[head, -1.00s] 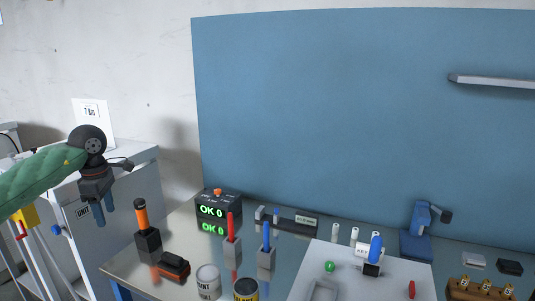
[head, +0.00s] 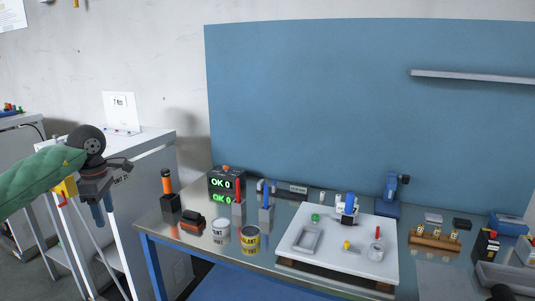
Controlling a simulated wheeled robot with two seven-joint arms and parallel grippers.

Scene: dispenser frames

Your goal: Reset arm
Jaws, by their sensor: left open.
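My left gripper (head: 102,209) hangs at the left of the head view on the green-sleeved arm. Its two blue fingers point down, apart, with nothing seen between them. It appears in front of the white cabinet, left of the workbench (head: 152,222), and touches nothing that I can see.
On the bench stand an orange-handled tool (head: 167,182), a display reading OK 0 (head: 226,183), a white can (head: 220,231) and a yellow can (head: 250,240). A white board (head: 305,268) carries small parts. A wooden block (head: 425,241) holds several brass pieces. A white cabinet (head: 150,150) stands left.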

